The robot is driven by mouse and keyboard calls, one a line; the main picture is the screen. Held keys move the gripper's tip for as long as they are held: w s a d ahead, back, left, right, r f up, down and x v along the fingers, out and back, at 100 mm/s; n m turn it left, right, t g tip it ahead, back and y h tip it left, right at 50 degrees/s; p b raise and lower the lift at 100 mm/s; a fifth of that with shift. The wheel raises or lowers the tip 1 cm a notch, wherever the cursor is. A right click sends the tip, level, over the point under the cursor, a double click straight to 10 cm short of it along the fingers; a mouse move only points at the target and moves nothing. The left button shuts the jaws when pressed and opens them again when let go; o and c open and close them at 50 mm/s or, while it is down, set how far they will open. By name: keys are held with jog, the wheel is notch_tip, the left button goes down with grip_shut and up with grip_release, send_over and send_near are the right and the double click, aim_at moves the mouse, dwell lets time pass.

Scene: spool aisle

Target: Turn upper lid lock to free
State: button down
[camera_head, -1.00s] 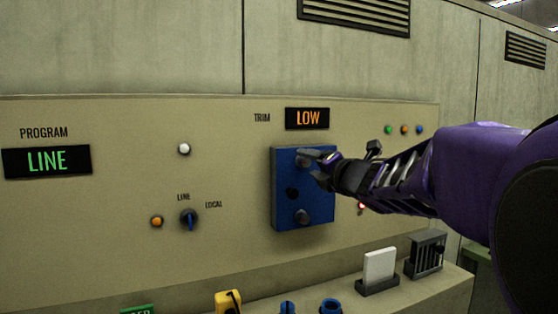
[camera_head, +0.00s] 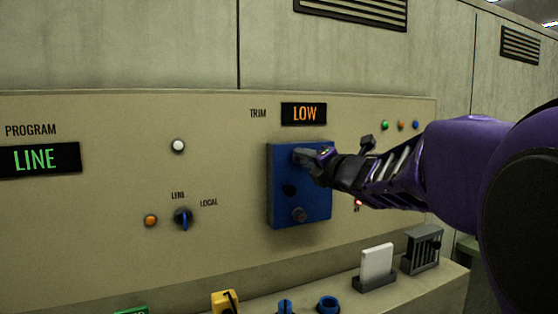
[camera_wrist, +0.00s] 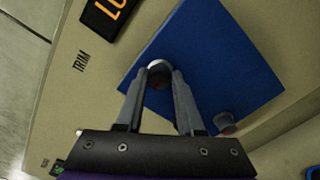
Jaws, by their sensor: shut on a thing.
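A blue lid (camera_head: 312,195) is fixed on the beige panel under the orange LOW display. My gripper (camera_head: 304,157) is at the lid's upper part, its fingers shut on the upper lid lock. In the wrist view the upper lid lock (camera_wrist: 160,68) is a small round grey knob between the fingertips (camera_wrist: 158,78). The fingers hide part of it, so I cannot tell which way it is turned. The lower lid lock (camera_head: 299,214) is a similar grey knob near the lid's bottom, also in the wrist view (camera_wrist: 225,122).
Left of the lid are a LINE/LOCAL selector (camera_head: 184,217), an orange button (camera_head: 150,220) and a white button (camera_head: 178,146). A ledge below bears a white plate in a holder (camera_head: 376,264), a grey slotted block (camera_head: 421,250) and blue and yellow parts.

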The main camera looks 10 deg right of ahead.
dwell(0.4)
jog(key=shift+r+m+p, duration=0.1)
jog(key=shift+m+p, duration=4.3)
jog(key=shift+m, duration=4.6)
jog(key=c, duration=0.5)
grip_release()
jog(key=shift+s, duration=0.1)
